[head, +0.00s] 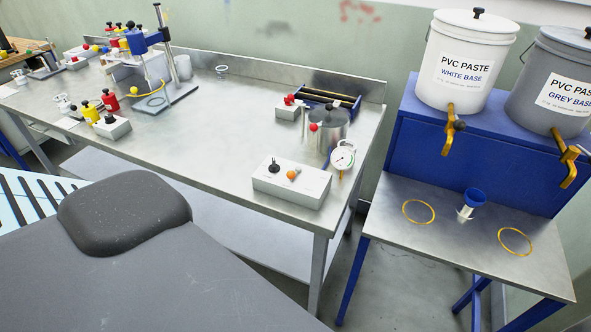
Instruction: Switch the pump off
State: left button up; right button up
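A white control box (290,188) sits near the right front corner of the steel bench. On its top are a black lever or switch (273,165) and an orange knob (292,175). Behind it stand a round pressure gauge (343,156) and a metal pot (327,130) with a black lid knob and a red knob. A smaller white box (289,108) with a red knob is behind and left of the pot. No label marks the pump, and I cannot tell the switch's setting. Neither of my grippers is in view.
The steel bench (215,125) is clear in the middle. A nozzle stand (178,92) and boxes with coloured knobs are at its left.

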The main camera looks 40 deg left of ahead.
aim_at(273, 168)
jog(key=u, duration=1.25)
